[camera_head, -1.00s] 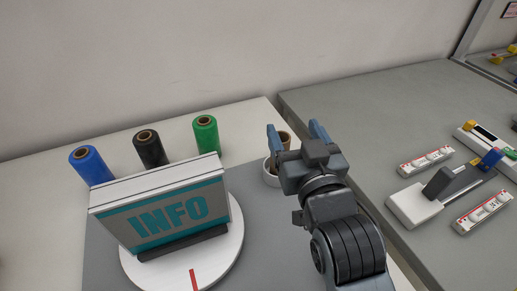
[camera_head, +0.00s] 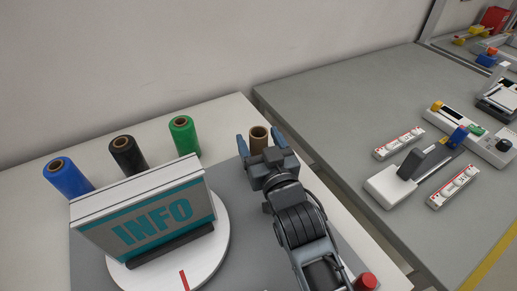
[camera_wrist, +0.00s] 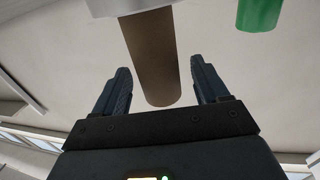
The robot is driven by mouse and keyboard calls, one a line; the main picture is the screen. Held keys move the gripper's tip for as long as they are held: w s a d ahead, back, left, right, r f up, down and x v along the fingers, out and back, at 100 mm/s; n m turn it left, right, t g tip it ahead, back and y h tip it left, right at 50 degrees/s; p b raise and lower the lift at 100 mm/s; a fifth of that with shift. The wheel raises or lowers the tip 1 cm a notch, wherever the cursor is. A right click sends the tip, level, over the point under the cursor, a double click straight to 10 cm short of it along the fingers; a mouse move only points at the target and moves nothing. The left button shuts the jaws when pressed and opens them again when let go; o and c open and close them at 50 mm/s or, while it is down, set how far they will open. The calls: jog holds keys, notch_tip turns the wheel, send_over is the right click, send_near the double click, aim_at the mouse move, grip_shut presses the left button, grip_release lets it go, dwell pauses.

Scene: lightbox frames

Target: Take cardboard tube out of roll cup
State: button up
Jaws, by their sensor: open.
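The brown cardboard tube (camera_head: 259,138) stands upright at the back right of the near table. It also shows in the wrist view (camera_wrist: 152,55), sticking out of the white roll cup (camera_wrist: 108,6), whose edge is at the top of that view. In the head view the cup is hidden behind my gripper (camera_head: 257,136). My gripper is open, with one blue-grey finger on each side of the tube. In the wrist view (camera_wrist: 160,66) a gap shows between the tube and each finger.
Blue (camera_head: 66,178), black (camera_head: 128,158) and green (camera_head: 185,138) rolls stand left of the tube. An INFO sign (camera_head: 150,222) stands on a white round base (camera_head: 222,235) left of my arm. A second table (camera_head: 330,110) with several devices lies to the right. A wall is behind.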

jog(key=shift+x, duration=1.3)
jog(key=shift+c, duration=0.4)
jog(key=c, duration=0.9)
jog(key=shift+c, duration=0.3)
jog(key=shift+r, duration=0.1)
